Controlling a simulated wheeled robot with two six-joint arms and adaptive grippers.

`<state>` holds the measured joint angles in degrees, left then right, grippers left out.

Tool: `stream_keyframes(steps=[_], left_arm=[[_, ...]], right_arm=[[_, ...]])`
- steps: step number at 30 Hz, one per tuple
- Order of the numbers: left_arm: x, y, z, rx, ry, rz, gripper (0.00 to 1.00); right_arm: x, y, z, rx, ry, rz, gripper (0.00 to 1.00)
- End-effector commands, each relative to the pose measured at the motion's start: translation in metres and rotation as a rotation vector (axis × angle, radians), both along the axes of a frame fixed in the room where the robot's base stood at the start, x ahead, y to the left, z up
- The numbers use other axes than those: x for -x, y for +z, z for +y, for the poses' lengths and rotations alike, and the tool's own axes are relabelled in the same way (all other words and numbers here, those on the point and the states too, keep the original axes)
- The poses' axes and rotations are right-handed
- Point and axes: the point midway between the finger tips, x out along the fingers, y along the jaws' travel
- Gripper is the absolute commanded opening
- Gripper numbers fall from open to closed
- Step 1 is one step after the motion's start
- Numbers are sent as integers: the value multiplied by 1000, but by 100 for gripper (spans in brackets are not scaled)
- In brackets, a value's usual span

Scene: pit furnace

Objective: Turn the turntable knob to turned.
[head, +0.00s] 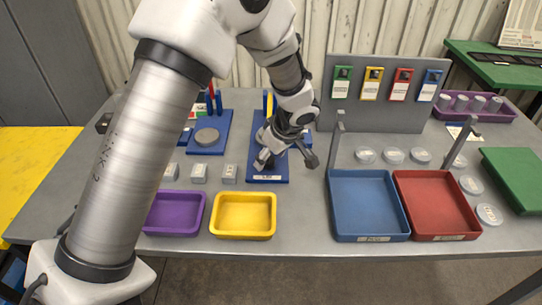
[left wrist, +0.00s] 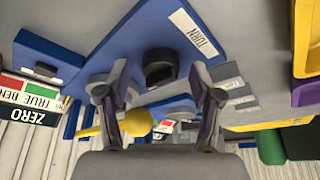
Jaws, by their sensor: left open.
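The blue TURN board (head: 267,178) stands at the back middle of the table, largely covered by my left gripper in the head view. In the left wrist view the TURN board (left wrist: 137,45) fills the upper middle, with a white TURN label. A dark round knob (left wrist: 160,68) stands on it near the label. My left gripper (head: 287,159) is open above the board. In the left wrist view the fingers of my left gripper (left wrist: 163,80) are apart, one on each side of the knob. I cannot tell if either touches it. My right gripper is not in view.
A blue board with a grey disc (head: 207,137) stands left of the TURN board. Small grey blocks (head: 199,172) and purple (head: 174,229) and yellow (head: 243,232) trays lie in front. Blue (head: 368,237) and red (head: 437,237) trays are right.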

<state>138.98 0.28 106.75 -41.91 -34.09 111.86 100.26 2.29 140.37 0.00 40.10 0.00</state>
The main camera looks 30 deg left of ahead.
Motion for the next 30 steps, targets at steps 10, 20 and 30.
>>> stream_keyframes(steps=[10, 20, 30], left_arm=[[-1, -6, 2, 0, -1, -2, 51], [-1, -7, 2, 0, -3, -1, 5], [0, -11, 3, 2, -86, -1, 5]], right_arm=[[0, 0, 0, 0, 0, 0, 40], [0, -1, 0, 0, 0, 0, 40], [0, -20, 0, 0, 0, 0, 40]])
